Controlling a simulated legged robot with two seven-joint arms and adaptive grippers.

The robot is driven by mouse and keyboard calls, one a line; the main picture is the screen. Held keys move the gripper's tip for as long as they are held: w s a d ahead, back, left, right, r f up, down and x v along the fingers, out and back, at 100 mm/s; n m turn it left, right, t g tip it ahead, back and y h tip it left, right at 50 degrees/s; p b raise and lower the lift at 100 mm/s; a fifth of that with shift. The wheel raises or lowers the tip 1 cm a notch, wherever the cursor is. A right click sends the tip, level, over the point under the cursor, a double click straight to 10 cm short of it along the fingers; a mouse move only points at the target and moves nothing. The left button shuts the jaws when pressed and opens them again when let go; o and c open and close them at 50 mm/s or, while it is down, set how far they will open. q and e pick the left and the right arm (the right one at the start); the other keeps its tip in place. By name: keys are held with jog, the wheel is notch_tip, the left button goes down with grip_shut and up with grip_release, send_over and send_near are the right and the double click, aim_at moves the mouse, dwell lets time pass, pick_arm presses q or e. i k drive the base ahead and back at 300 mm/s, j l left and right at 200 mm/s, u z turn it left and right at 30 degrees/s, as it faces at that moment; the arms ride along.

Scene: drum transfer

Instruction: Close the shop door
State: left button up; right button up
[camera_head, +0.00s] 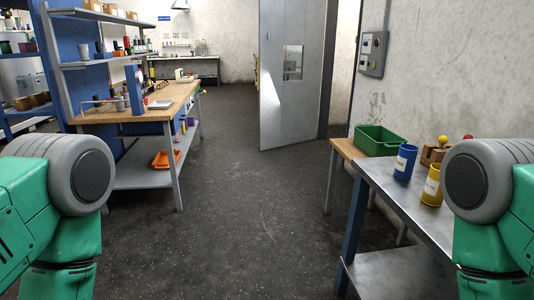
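The shop door (282,100) is a tall grey metal panel with a small window, standing ajar ahead of me, right of the picture's middle. A gap shows between it and the wall at its right, where the doorway (341,60) is partly visible. My arms come in at the lower left and lower right corners, green with grey joints. Both grippers are out of the picture. Neither arm is near the door.
A workbench with shelves (150,110) stands at the left.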

aim_at(289, 110)
jog(key=i+u, duration=0.45)
jog(key=i, duration=1.55)
jog(key=i+z, duration=0.1)
jog(key=i, duration=0.55)
jog(key=i+j+z, duration=0.1)
jog(key=i, duration=0.55)
jog(key=i+j+z, duration=0.1)
jog(key=i, duration=0.6)
jog(key=i+l+z, duration=0.1)
jog(key=i+z, duration=0.15)
jog(key=i, duration=1.8)
jog(key=i+j+u, duration=0.1)
jog(key=i+u, duration=0.25)
jog(key=i, duration=1.55)
jog(key=i+j+z, duration=0.15)
jog(key=i+z, duration=0.25)
jog(key=i+j+z, duration=0.2)
jog(key=z, duration=0.2)
jog(key=i+j+z, duration=0.2)
jog(key=j+z, duration=0.2)
jog(key=i+j+z, duration=0.2)
jog(key=j+z, duration=0.2)
jog(key=i+j+z, duration=0.1)
jog(key=j+z, duration=0.8)
jog(key=j, duration=0.35)
jog(key=k+j+z, duration=0.1)
jog(key=j+z, duration=0.35)
jog(key=j, duration=0.35)
